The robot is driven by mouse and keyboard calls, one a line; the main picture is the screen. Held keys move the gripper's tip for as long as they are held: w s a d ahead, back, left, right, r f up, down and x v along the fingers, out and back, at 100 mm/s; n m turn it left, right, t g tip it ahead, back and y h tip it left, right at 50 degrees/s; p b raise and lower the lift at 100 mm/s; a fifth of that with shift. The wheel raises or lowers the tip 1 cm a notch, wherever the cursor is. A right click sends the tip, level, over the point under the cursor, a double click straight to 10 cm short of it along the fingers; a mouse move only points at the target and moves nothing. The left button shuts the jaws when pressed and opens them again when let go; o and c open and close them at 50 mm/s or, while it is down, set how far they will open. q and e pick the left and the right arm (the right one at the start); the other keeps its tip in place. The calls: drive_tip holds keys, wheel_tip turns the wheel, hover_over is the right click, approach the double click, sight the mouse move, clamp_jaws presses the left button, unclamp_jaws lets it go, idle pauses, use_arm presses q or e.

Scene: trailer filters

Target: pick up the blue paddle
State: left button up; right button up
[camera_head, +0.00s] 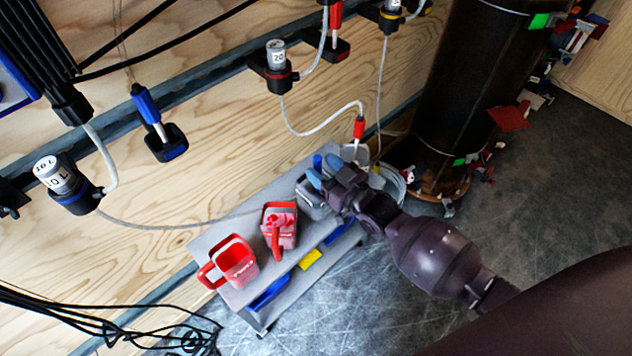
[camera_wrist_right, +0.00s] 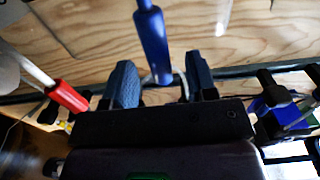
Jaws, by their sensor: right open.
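A blue handle, which I take for the blue paddle (camera_head: 317,162), stands just beyond my right gripper (camera_head: 325,172) in the head view. In the wrist view the blue paddle's (camera_wrist_right: 152,42) handle rises beyond the gap between the two blue fingers of the right gripper (camera_wrist_right: 160,80). The right gripper is open, and nothing is gripped between its fingers. The lower end of the paddle is hidden behind the gripper. Another blue-handled tool (camera_head: 147,105) with a pale shaft sits in a black wall holder at upper left. My left gripper is not in view.
A grey cart (camera_head: 240,297) holds two red-and-grey containers (camera_head: 236,262) (camera_head: 281,228), with blue and yellow items below. Hoses run along the wooden wall. A dark drum (camera_head: 458,90) stands to the right. Lower middle floor is open.

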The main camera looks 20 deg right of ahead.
drive_tip(key=shift+f+x, duration=0.2)
drive_tip(key=shift+x, duration=0.7)
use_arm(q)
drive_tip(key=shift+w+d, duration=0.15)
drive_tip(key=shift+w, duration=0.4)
use_arm(e)
drive_tip(key=shift+w+r, duration=0.15)
drive_tip(key=shift+w, duration=0.05)
drive_tip(key=shift+c, duration=0.3)
clamp_jaws()
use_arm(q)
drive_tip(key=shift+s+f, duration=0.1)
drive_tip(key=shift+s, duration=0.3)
